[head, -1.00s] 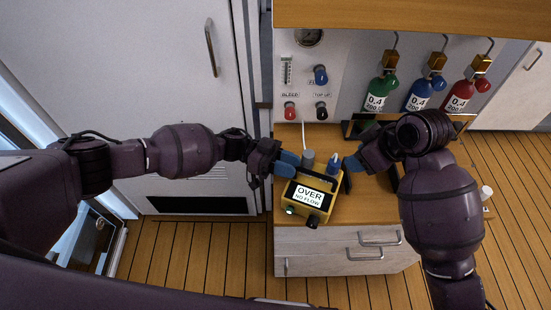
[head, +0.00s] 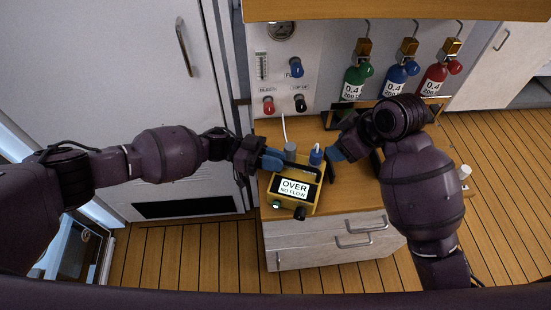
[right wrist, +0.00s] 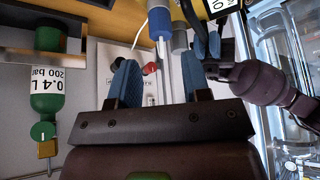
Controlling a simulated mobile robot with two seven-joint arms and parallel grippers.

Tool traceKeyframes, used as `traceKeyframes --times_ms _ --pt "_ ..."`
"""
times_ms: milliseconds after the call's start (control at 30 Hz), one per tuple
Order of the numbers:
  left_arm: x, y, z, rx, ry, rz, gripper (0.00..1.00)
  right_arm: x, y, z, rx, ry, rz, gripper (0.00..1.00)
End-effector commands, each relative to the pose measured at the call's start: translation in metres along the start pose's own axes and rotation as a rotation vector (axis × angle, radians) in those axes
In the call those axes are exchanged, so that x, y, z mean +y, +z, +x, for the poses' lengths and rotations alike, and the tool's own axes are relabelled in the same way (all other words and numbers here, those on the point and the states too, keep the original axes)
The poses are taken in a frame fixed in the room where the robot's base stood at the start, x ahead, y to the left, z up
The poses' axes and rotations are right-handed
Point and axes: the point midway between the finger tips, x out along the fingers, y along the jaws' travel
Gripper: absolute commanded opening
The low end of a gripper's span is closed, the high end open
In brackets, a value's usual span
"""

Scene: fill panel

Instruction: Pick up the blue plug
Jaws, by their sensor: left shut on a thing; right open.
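The blue plug (head: 316,156) stands upright on the back right of the yellow box (head: 309,207), whose screen reads OVER, NO FLOW. A grey cylinder (head: 290,148) stands to its left. My left gripper (head: 281,161) is shut at the box's dark handle (head: 306,171); the exact contact is small and partly hidden. My right gripper (head: 331,154) is open, just right of the plug. In the right wrist view, the plug (right wrist: 159,22) with its pale lower tip appears beyond the gap between the blue fingers of my right gripper (right wrist: 158,66). Nothing is between those fingers.
The box rests on a wooden counter (head: 335,203) above drawers. A panel with red, blue and black knobs (head: 297,68) is behind. Green, blue and red bottles (head: 397,92) stand at the back right, behind a dark-edged rack near my right arm.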

Motion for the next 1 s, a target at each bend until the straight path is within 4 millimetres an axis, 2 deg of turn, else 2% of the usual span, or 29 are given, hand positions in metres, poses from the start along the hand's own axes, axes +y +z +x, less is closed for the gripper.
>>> traceKeyframes --times_ms 133,300,467,700,1000 --pt "0.0 0.002 -0.001 -0.002 -0.002 -0.004 0.0 -0.001 0.008 0.003 -0.012 -0.004 0.009 0.46" --pt "0.0 0.002 -0.001 -0.002 -0.002 -0.005 0.0 0.007 0.051 0.024 -0.057 -0.096 0.098 0.46" --pt "0.0 0.002 -0.001 -0.003 -0.002 -0.005 0.0 0.004 0.073 0.043 0.005 -0.262 0.114 0.46" --pt "0.0 0.003 -0.001 -0.003 -0.003 -0.005 0.0 0.001 0.091 0.057 0.201 -0.462 0.078 0.46" --pt "0.0 0.003 -0.001 -0.004 -0.003 -0.006 0.0 0.013 0.099 0.054 0.563 -0.569 0.025 0.46"
